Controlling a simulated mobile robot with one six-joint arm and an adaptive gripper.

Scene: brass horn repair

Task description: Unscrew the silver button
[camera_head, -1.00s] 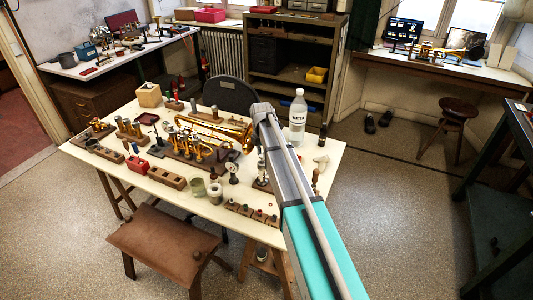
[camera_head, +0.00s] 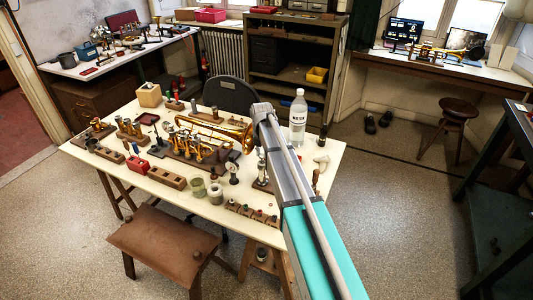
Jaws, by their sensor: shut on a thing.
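A brass horn (camera_head: 232,128) lies on the cream-topped table (camera_head: 140,186), with its tubing and bell toward the back. Several brass valve parts stand in front of it on a dark wooden block (camera_head: 178,158). The silver button is too small to make out in this view. My arm reaches in from the lower right, over the right part of the table. Its far joint is just right of the horn's bell. My gripper does not show, as the arm covers that spot, so its hold cannot be seen.
A clear bottle (camera_head: 298,116) stands right of my arm. Wooden racks (camera_head: 168,178), a greenish jar (camera_head: 198,188) and a red box (camera_head: 137,164) crowd the table. A brown-seated stool (camera_head: 163,245) is at the front, a dark chair (camera_head: 231,92) behind. Floor at right is open.

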